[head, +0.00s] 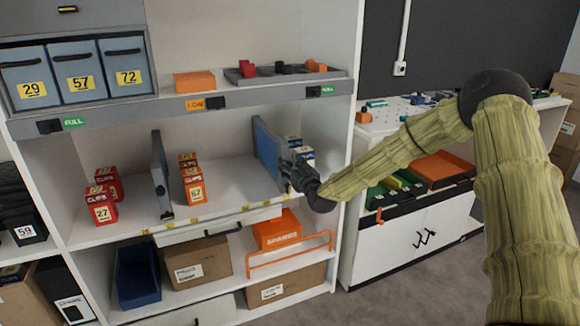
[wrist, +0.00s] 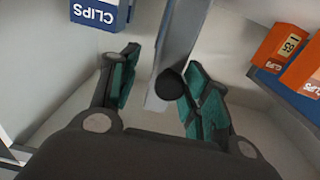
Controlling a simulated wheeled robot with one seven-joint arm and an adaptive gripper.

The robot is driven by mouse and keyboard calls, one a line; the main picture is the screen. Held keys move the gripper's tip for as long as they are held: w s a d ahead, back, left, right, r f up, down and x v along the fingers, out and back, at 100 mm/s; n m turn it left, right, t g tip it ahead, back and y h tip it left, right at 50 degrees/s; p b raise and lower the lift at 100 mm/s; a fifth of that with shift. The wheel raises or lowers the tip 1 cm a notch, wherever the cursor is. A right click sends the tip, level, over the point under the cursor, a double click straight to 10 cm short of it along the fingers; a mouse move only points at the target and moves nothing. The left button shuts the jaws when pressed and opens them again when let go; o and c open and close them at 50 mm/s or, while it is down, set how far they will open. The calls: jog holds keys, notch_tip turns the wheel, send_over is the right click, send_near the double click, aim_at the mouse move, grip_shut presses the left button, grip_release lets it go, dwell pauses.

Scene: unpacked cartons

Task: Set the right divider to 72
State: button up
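The right divider (head: 266,148) is an upright blue panel on the middle shelf, towards its right side. My gripper (head: 287,172) is at its front edge. In the wrist view, the grey divider (wrist: 181,35) and its round black knob (wrist: 171,84) lie between the teal-padded fingers of my gripper (wrist: 160,92). The fingers are apart, with the knob closer to the right finger; contact cannot be told. Small yellow labels (head: 246,208) run along the shelf's front edge, too small to read. The left divider (head: 160,175) stands further left.
Red boxes (head: 102,203) and orange boxes (head: 192,180) stand left of the right divider. Blue-and-white boxes (head: 306,153) stand right of it; one shows close in the wrist view (wrist: 96,14). Bins (head: 128,77), one marked 72, sit above. The shelf between the orange boxes and right divider is clear.

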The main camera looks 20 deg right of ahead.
jog(key=shift+a, duration=0.3)
jog(key=s, duration=1.2)
jog(key=shift+d, duration=0.3)
